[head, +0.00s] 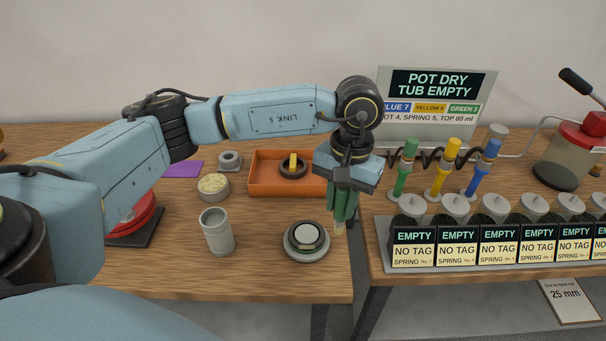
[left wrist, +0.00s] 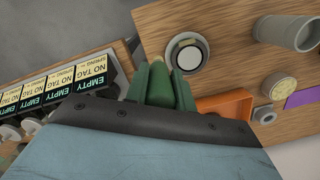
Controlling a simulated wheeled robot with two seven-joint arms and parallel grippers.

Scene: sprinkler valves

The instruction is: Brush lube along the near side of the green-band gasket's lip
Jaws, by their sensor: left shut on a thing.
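A round dark gasket (head: 307,237) with a pale centre sits in a grey round holder (head: 307,255) near the front of the left table. I cannot make out its band colour clearly. It also shows in the left wrist view (left wrist: 186,53). My left gripper (head: 343,208) is shut on a green-handled brush (left wrist: 160,84), which points down. The pale brush tip (head: 340,229) is just right of the gasket, apart from it in the picture; its height above the table is hard to tell. My right gripper is not in view.
An orange tray (head: 258,187) holds a dark ring with a yellow piece behind the gasket. A grey cup (head: 217,232) and a small cream-filled pot (head: 213,187) stand left. Labelled canisters (head: 413,243) line the right table. The table's front edge is close to the gasket.

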